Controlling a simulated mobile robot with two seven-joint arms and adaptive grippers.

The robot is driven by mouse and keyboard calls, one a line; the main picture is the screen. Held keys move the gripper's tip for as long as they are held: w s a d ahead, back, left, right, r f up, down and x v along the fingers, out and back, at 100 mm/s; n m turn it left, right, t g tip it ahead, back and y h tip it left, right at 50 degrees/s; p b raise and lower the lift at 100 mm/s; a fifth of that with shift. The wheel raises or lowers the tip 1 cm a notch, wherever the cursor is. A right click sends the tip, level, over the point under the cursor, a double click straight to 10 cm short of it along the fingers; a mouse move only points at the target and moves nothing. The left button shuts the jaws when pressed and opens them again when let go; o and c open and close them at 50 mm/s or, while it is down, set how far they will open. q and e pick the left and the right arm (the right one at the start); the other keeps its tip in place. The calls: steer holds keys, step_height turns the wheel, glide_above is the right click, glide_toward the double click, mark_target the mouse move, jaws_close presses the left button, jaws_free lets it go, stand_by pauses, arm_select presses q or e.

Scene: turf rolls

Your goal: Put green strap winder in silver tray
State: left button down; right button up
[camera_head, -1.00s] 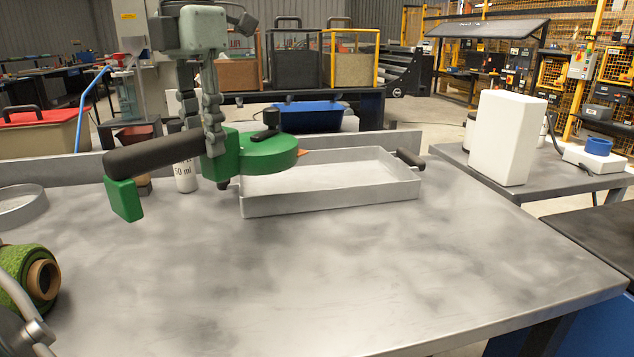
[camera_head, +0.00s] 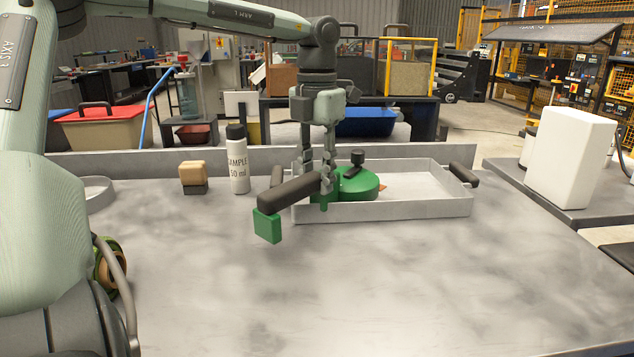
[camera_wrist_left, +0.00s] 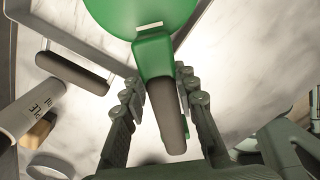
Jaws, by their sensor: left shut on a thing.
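The green strap winder (camera_head: 360,187) has a round green drum with a black knob, a dark handle and a green end block. The silver tray (camera_head: 400,209) is a shallow open box with dark handles. The drum is over the left part of the tray, and the handle juts out past its front left. I cannot tell whether the winder touches the tray. In the left wrist view, the winder (camera_wrist_left: 152,55) lies between the fingers (camera_wrist_left: 160,85). My right gripper is not seen.
A sample bottle (camera_head: 238,165) and a tan-and-black block (camera_head: 193,177) stand left of the tray. A round dish (camera_head: 98,193) and a turf roll, partly hidden by my arm, are further left. The table's front and right are clear. A raised edge runs along the back.

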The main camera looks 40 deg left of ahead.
arm_select(q)
steer(key=shift+f, duration=0.95)
steer(key=c, duration=1.2)
jaws_free()
steer(key=shift+f, duration=0.1)
step_height(320, 180, up, 12)
steer(key=shift+r, duration=0.1)
